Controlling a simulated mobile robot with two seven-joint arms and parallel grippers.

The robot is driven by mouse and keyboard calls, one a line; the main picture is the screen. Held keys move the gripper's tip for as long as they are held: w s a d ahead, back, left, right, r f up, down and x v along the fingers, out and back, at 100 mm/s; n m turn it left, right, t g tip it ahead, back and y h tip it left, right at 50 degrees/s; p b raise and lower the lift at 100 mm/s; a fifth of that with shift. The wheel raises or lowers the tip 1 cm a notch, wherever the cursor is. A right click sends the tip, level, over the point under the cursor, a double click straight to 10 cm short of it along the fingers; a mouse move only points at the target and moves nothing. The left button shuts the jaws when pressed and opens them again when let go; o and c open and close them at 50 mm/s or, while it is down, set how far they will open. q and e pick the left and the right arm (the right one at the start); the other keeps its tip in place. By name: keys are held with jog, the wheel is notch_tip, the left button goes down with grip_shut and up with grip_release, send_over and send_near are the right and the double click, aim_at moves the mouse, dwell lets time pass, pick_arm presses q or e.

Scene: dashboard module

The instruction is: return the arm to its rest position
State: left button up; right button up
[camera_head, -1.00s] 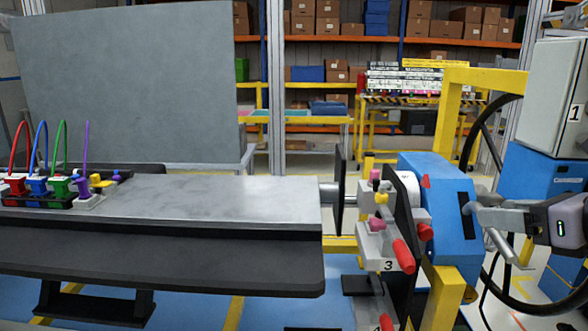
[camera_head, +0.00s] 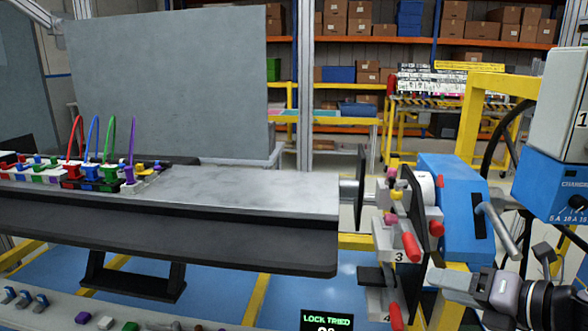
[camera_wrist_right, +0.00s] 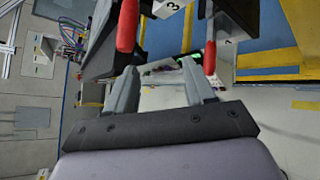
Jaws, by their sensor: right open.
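My right gripper (camera_head: 434,283) is at the lower right of the head view, its fingers pointing left. It is open, with nothing between its fingers. It sits below the grey lever (camera_head: 498,230) on the blue box (camera_head: 455,212) and appears apart from it. The right wrist view shows its two spread grey fingers (camera_wrist_right: 162,78) with a red handle (camera_wrist_right: 128,25) just beyond one and another red handle (camera_wrist_right: 210,57) beyond the other. I cannot tell how near these handles are. My left gripper is not in view.
A grey bench (camera_head: 255,192) carries coloured connectors with looped cables (camera_head: 88,172). A module with red handles (camera_head: 411,246) stands at its right end. A yellow frame (camera_head: 470,92) and a blue control box (camera_head: 553,190) stand on the right. A row of switches (camera_head: 30,300) is at the lower left.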

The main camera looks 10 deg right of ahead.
jog(key=s+a+f+m+p, duration=0.1)
jog(key=s+a+f+m, duration=0.1)
jog(key=a+f+m, duration=0.35)
jog(key=s+a+f+m+p, duration=0.1)
jog(key=a+f+m, duration=0.2)
jog(key=f+m, duration=0.6)
jog(key=s+a+f+m+g+h, duration=0.1)
jog(key=s+a+f+m+h, duration=0.2)
jog(key=s+f+m, duration=0.9)
jog(key=f+m+h+p, duration=0.1)
jog(key=m, duration=0.1)
jog(key=shift+a+f+m+g, duration=0.3)
jog(key=shift+m+g, duration=0.05)
jog(key=shift+g, duration=0.05)
jog(key=shift+c, duration=0.3)
